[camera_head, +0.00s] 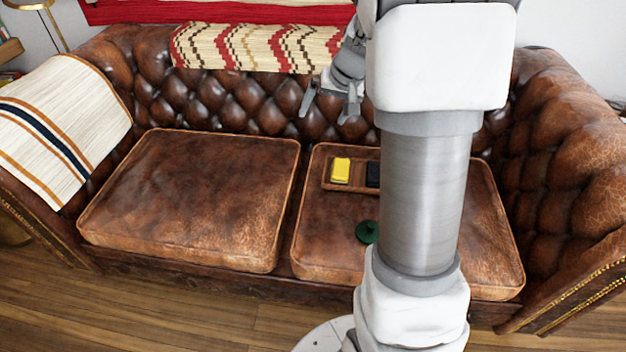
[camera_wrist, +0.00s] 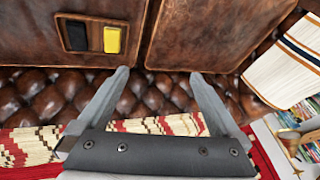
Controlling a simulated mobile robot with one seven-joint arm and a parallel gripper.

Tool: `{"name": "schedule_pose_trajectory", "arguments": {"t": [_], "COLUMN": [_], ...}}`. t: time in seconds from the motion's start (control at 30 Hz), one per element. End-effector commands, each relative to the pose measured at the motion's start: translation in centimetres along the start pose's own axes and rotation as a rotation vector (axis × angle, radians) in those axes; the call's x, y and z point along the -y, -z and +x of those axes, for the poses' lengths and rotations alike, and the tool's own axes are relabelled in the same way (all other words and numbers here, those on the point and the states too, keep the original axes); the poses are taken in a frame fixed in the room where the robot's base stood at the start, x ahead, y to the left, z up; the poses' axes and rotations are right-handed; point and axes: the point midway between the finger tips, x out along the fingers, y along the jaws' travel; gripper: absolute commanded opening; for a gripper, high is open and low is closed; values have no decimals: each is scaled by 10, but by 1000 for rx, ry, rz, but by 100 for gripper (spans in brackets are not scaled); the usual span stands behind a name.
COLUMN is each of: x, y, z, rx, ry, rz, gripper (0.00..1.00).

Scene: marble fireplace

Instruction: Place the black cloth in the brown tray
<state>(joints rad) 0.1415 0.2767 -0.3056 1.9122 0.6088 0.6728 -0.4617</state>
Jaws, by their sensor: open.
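The brown tray (camera_head: 358,174) lies on the right seat cushion of the leather sofa. It holds a yellow item (camera_head: 341,170) and, to its right, a black item (camera_head: 373,174), which appears to be the black cloth. My arm partly hides the black item and the tray's right side. In the wrist view, the tray (camera_wrist: 95,38) is at the top, with the black item (camera_wrist: 76,36) left of the yellow one (camera_wrist: 112,39). My gripper (camera_head: 330,105) is open and empty, in front of the sofa's backrest in the picture; its spread fingers (camera_wrist: 160,73) show in the wrist view.
A dark green round object (camera_head: 367,232) lies on the right cushion in front of the tray. The left cushion (camera_head: 195,195) is bare. A patterned throw (camera_head: 255,47) hangs over the backrest, and a striped blanket (camera_head: 60,125) covers the left armrest.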

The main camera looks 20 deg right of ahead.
Motion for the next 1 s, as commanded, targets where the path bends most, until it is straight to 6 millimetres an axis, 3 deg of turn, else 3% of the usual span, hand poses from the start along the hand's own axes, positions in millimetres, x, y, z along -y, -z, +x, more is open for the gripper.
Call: {"name": "schedule_pose_trajectory", "arguments": {"t": [0.03, 0.2, 0.5, 0.8, 1.0], "x": [15, 51, 86, 83, 73], "y": [-10, -50, -133, -211, -240], "z": [-18, -64, -130, -171, -179], "rx": [-2, 10, 13, -27, -51], "ry": [16, 45, 39, -41, -90], "rz": [-22, -91, -233, -359, -403], "gripper": [100, 100, 100, 100, 100]}}
